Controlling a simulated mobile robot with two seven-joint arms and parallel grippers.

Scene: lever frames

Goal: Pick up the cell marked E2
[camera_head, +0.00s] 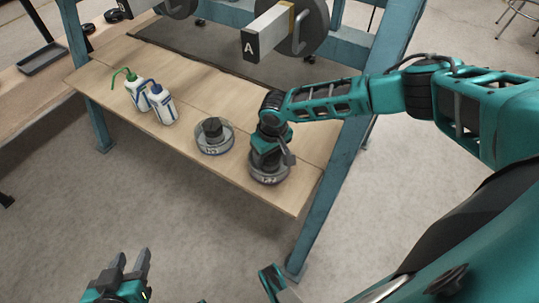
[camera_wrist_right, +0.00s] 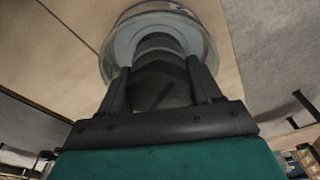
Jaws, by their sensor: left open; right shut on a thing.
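A round cell (camera_head: 268,181) with a clear rim and a small label stands at the right end of the wooden shelf; the label looks like E2 but is small. My right gripper (camera_head: 270,153) comes down over it from above. In the right wrist view the fingers (camera_wrist_right: 161,85) are shut on the dark upright knob of the cell (camera_wrist_right: 120,42). The cell appears to rest upright on the shelf. A second, similar cell (camera_head: 214,139) stands to its left, its label unclear. My left gripper (camera_head: 131,262) is open and empty, low in the picture, away from the shelf.
Two wash bottles, one green-topped (camera_head: 134,90) and one blue-topped (camera_head: 161,104), stand further left on the shelf (camera_head: 195,78). Above hangs a beam marked A (camera_head: 270,35) with dark discs. A teal frame post (camera_head: 345,165) stands just right of the shelf.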

